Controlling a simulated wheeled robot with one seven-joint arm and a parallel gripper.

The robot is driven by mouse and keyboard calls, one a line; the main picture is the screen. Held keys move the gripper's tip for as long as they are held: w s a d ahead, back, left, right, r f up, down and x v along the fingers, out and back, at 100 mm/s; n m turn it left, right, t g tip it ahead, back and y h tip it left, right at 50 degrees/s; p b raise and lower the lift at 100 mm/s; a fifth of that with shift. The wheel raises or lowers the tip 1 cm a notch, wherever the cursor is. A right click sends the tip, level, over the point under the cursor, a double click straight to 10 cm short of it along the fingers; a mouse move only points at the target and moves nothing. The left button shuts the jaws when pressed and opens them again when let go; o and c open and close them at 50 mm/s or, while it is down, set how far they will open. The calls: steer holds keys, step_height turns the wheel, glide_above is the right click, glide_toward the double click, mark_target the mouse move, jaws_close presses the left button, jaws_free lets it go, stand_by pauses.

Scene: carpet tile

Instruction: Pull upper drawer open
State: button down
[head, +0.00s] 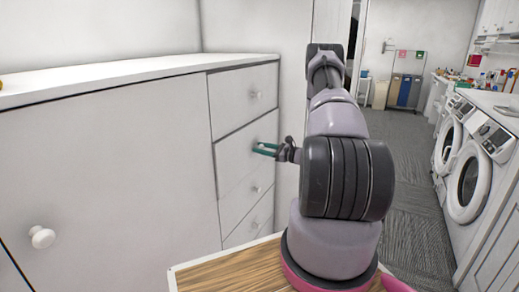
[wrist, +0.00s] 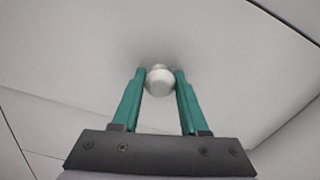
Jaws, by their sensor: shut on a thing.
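A white cabinet has a column of drawers with small round knobs. The top drawer (head: 243,97) looks shut and its knob (head: 257,95) is free. My gripper (head: 264,149) is at the drawer just below it, the second from the top (head: 235,168). In the wrist view my green fingers sit on either side of a round white knob (wrist: 159,82), shut on it. The head view hides most of this knob behind the fingers. The second drawer looks about flush with its neighbours; a small gap cannot be ruled out.
Two lower drawers with free knobs (head: 257,189) are below. A wide cabinet door with a white knob (head: 42,237) is at the left. A wooden surface (head: 225,271) is at the front. Washing machines (head: 470,180) line the right, with open grey carpet (head: 412,215) between.

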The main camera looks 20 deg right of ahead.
steer(key=v, duration=2.7)
steer(key=shift+d, duration=0.2)
steer(key=shift+s+f, duration=0.1)
steer(key=shift+s, duration=0.05)
steer(key=shift+c, duration=2.2)
jaws_free()
steer(key=v, duration=1)
steer(key=shift+s+d, duration=0.2)
steer(key=shift+s, duration=0.05)
steer(key=shift+s+d, duration=0.1)
